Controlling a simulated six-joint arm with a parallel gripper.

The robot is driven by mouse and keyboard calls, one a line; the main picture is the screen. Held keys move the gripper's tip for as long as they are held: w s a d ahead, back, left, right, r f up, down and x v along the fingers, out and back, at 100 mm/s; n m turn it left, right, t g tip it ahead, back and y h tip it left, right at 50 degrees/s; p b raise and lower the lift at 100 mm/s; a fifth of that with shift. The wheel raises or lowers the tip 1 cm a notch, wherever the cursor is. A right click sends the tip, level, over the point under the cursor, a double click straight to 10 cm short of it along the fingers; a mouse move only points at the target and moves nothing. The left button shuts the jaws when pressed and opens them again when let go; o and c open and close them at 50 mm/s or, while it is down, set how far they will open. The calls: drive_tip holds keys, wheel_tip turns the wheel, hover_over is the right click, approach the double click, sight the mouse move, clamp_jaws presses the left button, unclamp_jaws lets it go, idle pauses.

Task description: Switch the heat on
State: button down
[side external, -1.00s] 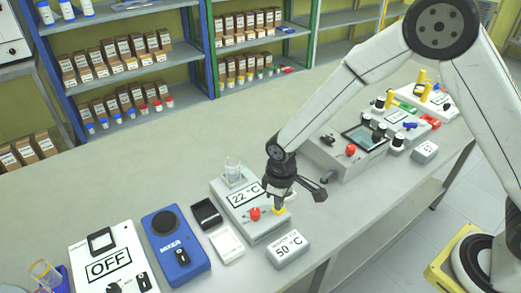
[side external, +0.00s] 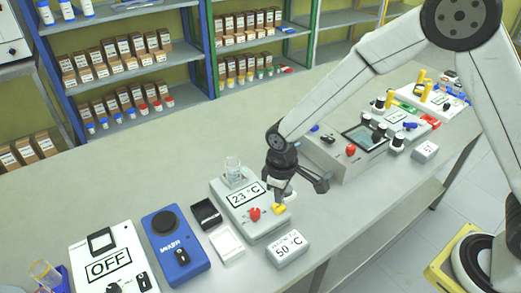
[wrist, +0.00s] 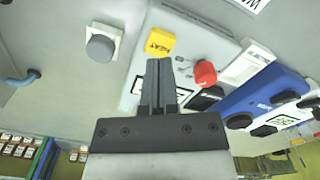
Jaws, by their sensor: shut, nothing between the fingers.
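The hotplate (side external: 250,232) is a pale box with a display reading 23 °C, a red knob (side external: 254,214) and a yellow heat switch (side external: 278,209). My gripper (wrist: 159,62) is shut and empty. In the side view my gripper (side external: 290,198) is just above and right of the yellow switch, seemingly apart from it. My fingers partly hide the display in the wrist view.
A block marked 50 °C (side external: 288,250) sits in front of the hotplate. To the left are a blue mixer (side external: 175,250) and a white device reading OFF (side external: 110,262). A grey device with a screen (side external: 350,145) stands to the right. The bench behind is clear.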

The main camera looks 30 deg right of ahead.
sight(282, 206)
drive_tip(key=shift+r, duration=2.15)
drive_tip(key=shift+s+d+r, duration=0.15)
drive_tip(key=shift+d+r, duration=0.05)
drive_tip(key=shift+d, duration=0.2)
drive_tip(key=s+d+r+m+t, duration=0.2)
drive_tip(key=s+d+m, duration=0.4)
drive_tip(key=s+d, duration=0.5)
drive_tip(key=d+r, duration=0.1)
drive_tip(key=d, duration=0.2)
drive_tip(key=shift+s+r+t, duration=0.2)
drive_tip(key=shift+s+t, duration=0.1)
